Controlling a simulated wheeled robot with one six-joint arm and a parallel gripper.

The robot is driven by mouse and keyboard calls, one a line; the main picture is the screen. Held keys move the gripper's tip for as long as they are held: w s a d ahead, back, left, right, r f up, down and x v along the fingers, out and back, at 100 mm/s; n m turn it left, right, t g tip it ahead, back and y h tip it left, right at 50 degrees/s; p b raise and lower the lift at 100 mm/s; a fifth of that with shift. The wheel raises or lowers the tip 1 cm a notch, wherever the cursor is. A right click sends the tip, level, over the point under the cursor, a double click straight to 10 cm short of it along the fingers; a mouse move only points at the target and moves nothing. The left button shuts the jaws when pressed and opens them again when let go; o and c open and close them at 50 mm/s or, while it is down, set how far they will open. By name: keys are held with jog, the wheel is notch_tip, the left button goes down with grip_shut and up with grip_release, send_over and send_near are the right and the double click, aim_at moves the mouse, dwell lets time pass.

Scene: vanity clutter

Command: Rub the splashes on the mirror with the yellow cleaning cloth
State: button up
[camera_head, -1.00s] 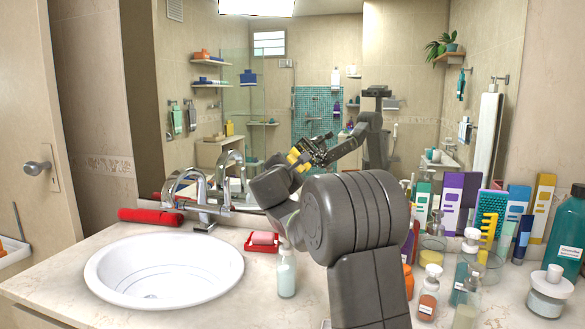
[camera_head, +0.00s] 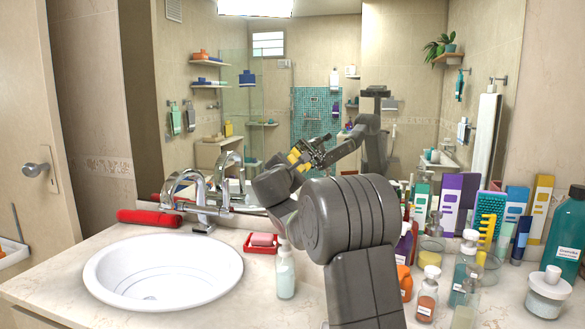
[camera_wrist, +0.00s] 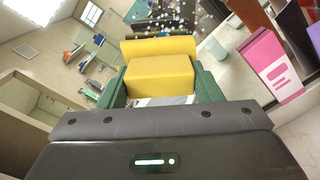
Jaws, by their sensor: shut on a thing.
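My gripper (camera_wrist: 160,82) is shut on the yellow cleaning cloth (camera_wrist: 158,76), a thick block between its green fingers in the wrist view. A second yellow shape just beyond it looks like its reflection. Pale splashes (camera_wrist: 206,18) speckle the mirror at the top of the wrist view, past the cloth. The mirror (camera_head: 320,55) fills the back wall in the head view. My arm hides much of this area, and I cannot tell whether the cloth touches the glass.
A white sink (camera_head: 165,275) with a chrome faucet (camera_head: 200,190) is at left. A red soap dish (camera_head: 262,245) and a soap bottle (camera_head: 286,275) stand close to my arm. Several bottles and boxes (camera_head: 460,200) crowd the right counter. A pink box (camera_wrist: 270,60) is right of my gripper.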

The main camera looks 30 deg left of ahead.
aim_at(308, 164)
jog(key=shift+w+d, duration=0.1)
jog(key=shift+w+d+f+b, duration=0.15)
jog(key=shift+d+b, duration=0.3)
jog(key=shift+b, duration=0.15)
jog(key=shift+w+d+b, duration=0.2)
jog(key=shift+d+b, duration=0.35)
jog(key=shift+d, duration=0.15)
jog(key=shift+w+d+b, duration=0.2)
jog(key=shift+d+b, duration=0.3)
jog(key=shift+d, duration=0.2)
jog(key=shift+a+r, duration=0.15)
jog(key=shift+r, duration=0.1)
jog(key=shift+s+a+p, duration=0.25)
jog(key=shift+a+p, duration=0.15)
jog(key=shift+a, duration=0.55)
jog(key=shift+s+a+p, duration=0.25)
jog(key=shift+a+p, duration=0.1)
jog(key=shift+a, duration=0.55)
jog(key=shift+s+f, duration=0.1)
jog(key=shift+s+f+b, duration=0.1)
jog(key=shift+f+b, duration=0.1)
jog(key=shift+b, duration=0.2)
jog(key=shift+r+b+v, duration=0.2)
jog(key=shift+b+v, duration=1.1)
jog(key=shift+v, duration=1.4)
